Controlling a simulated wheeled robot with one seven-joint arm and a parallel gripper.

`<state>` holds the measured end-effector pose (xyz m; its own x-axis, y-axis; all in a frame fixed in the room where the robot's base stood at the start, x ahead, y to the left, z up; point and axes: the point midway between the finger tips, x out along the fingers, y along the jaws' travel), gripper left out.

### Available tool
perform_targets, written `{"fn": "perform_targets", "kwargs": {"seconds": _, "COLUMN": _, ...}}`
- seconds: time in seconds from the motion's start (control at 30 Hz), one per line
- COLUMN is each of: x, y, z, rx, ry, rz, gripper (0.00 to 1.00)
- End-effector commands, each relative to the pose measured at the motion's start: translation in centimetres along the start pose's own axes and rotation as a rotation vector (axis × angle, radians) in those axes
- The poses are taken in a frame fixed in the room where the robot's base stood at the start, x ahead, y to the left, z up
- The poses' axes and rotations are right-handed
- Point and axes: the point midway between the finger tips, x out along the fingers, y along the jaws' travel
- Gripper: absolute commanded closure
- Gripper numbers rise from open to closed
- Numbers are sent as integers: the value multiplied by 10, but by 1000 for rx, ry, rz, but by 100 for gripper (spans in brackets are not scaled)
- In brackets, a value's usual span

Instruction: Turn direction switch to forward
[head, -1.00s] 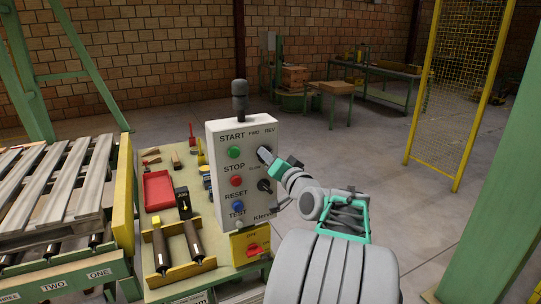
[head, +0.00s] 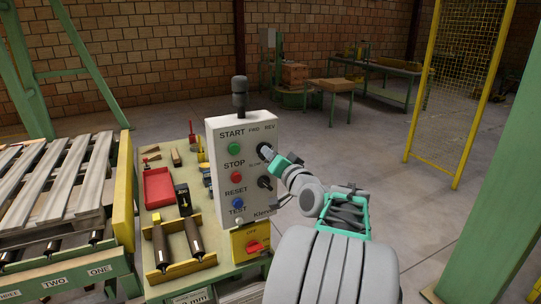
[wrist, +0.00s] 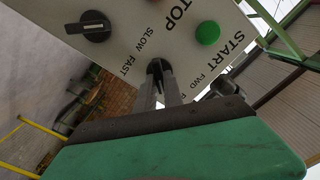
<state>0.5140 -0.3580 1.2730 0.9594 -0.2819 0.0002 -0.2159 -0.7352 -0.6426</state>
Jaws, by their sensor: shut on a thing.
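The direction switch (head: 264,150) is a dark knob under the FWD and REV labels, at the upper right of the white control box (head: 222,160). My gripper (head: 269,154) reaches it from the right, with its fingers at the knob. In the wrist view the fingers (wrist: 166,88) are closed around the dark direction switch (wrist: 154,66). The fingers cover much of the knob, so I cannot tell which label it points to.
A black SLOW/FAST knob (head: 265,183) sits just below; it also shows in the wrist view (wrist: 88,27). Green START (head: 235,149), red STOP (head: 236,177) and blue RESET (head: 238,202) buttons are left of it. A red and yellow OFF switch (head: 252,246) is below.

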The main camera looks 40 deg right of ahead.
Motion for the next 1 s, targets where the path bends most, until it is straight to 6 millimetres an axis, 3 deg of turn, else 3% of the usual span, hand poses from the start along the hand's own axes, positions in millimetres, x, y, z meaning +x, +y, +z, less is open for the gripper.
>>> {"fn": "perform_targets", "kwargs": {"seconds": 0.37, "x": 0, "y": 4, "z": 5, "rx": -99, "ry": 2, "rz": -2, "gripper": 100}}
{"fn": "perform_targets", "kwargs": {"seconds": 1.0, "x": 0, "y": 4, "z": 9, "rx": -657, "ry": 2, "rz": -1, "gripper": 100}}
